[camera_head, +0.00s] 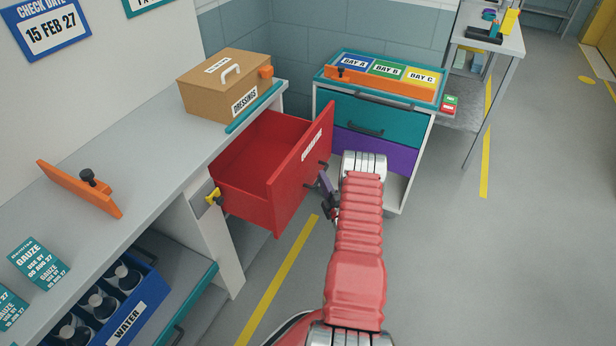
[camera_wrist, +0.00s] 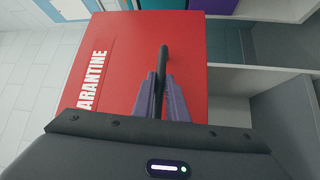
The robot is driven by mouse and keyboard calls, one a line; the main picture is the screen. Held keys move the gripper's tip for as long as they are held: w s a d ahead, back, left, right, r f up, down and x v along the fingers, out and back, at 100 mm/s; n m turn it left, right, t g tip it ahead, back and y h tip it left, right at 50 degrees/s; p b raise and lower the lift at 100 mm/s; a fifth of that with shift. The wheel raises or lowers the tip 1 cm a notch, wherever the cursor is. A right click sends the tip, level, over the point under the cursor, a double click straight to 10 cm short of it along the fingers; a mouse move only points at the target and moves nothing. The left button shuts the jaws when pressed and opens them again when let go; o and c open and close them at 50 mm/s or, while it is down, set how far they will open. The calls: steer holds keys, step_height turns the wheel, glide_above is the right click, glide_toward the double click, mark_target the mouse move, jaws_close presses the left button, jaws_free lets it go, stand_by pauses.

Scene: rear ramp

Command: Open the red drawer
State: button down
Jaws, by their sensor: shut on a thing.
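The red drawer (camera_head: 270,170) stands well out from the grey-topped bench in the head view, and its empty-looking inside shows. Its front carries a white label, partly readable as "QUARANTINE", and a dark bar handle. In the wrist view the red front (camera_wrist: 130,60) fills the middle, with the black handle (camera_wrist: 163,60) upright in the picture. My gripper (camera_wrist: 161,88) has its two purple fingers closed on either side of the handle. In the head view my gripper (camera_head: 326,185) is at the drawer front, partly hidden by my red arm.
A yellow key-like piece (camera_head: 213,196) sits at the bench beside the drawer. A tan "DRESSINGS" box (camera_head: 225,88) stands on the bench. A cabinet with teal (camera_head: 375,118) and purple drawers stands behind my arm. Open grey floor lies at the right.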

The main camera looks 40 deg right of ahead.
steer(key=shift+s+d+f, duration=0.1)
steer(key=shift+s+d, duration=0.15)
steer(key=shift+s, duration=0.4)
steer(key=shift+s+d+f, duration=0.1)
steer(key=shift+s+d, duration=0.15)
steer(key=shift+s, duration=0.45)
steer(key=shift+s+d, duration=0.25)
steer(key=shift+s, duration=0.4)
steer(key=c, duration=1.8)
jaws_free()
steer(key=shift+w+r, duration=0.1)
steer(key=shift+o, duration=0.2)
steer(key=shift+a, duration=0.1)
steer(key=v, duration=1.3)
steer(key=shift+s+a, duration=0.15)
steer(key=shift+s, duration=0.2)
